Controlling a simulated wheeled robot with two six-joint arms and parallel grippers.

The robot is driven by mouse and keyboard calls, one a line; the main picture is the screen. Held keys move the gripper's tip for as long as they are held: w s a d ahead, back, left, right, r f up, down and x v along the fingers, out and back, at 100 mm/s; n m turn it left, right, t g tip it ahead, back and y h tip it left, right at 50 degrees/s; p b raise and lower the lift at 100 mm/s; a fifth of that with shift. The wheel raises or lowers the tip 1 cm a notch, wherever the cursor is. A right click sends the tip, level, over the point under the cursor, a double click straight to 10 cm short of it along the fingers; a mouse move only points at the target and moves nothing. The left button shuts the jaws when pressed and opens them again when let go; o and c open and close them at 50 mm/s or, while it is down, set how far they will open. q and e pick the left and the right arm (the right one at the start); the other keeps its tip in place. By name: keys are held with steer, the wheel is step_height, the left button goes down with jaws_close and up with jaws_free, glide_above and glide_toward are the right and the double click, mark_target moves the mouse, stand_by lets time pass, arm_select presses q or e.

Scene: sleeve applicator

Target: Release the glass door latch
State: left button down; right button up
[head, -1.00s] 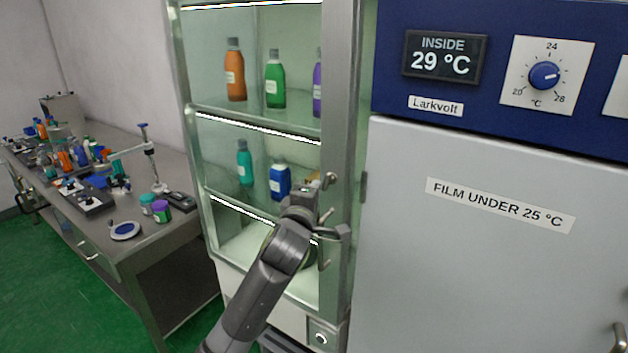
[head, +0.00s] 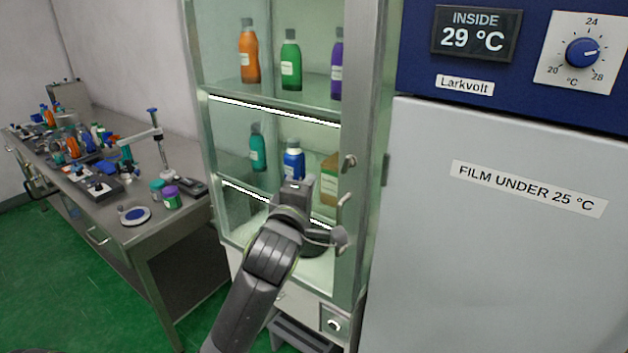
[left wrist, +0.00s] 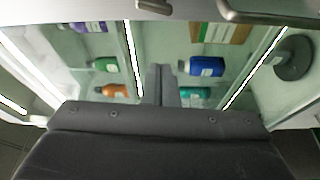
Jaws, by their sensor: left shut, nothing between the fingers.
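The glass door (head: 225,140) of the lit cabinet is closed as far as I can tell. On its metal frame at the right sit a small latch knob (head: 348,162) and a bar handle (head: 344,201) below it. In the left wrist view, two metal fittings, likely the knob (left wrist: 155,5) and handle (left wrist: 260,13), show at the top edge. My left gripper (head: 297,184) is in front of the glass, left of the knob and apart from it. In the left wrist view its fingers (left wrist: 160,85) are shut and empty. My right gripper is not in view.
Several bottles stand on shelves behind the glass, including a blue bottle (head: 293,160) beyond my fingers. A white cabinet (head: 500,270) adjoins at right. A cluttered bench (head: 150,235) stands at left, with green floor (head: 70,290) before it.

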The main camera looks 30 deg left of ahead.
arm_select(q)
steer(key=shift+v, duration=0.95)
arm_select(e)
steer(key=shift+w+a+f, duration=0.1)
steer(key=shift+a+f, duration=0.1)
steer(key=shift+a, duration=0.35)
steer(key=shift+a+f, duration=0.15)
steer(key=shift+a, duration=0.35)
arm_select(q)
steer(key=shift+s+a, duration=0.1)
steer(key=shift+a, duration=0.05)
steer(key=shift+f, duration=0.1)
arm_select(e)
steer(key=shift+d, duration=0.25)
